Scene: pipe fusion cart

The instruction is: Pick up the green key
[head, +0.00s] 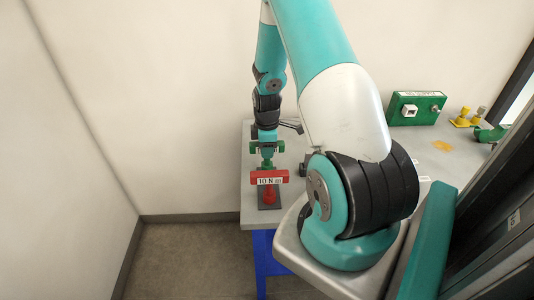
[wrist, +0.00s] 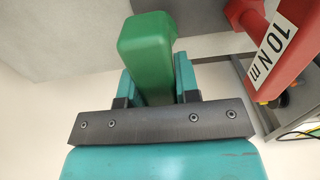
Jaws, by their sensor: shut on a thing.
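The green key (wrist: 147,45) is a thick green bar with bevelled edges, seen between the two teal fingers in the wrist view. My gripper (wrist: 156,78) is shut on it, one finger on each side. In the head view my gripper (head: 267,153) points down at the left end of the grey table, and parts of the green key (head: 280,146) show beside it.
A red handle labelled 10 N m (head: 269,178) stands close in front of my gripper, on a dark base. The grey table (head: 440,165) also holds a green box (head: 417,108), yellow fittings (head: 463,120) and a green part (head: 490,134) at right. Left of the table is open floor (head: 190,255).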

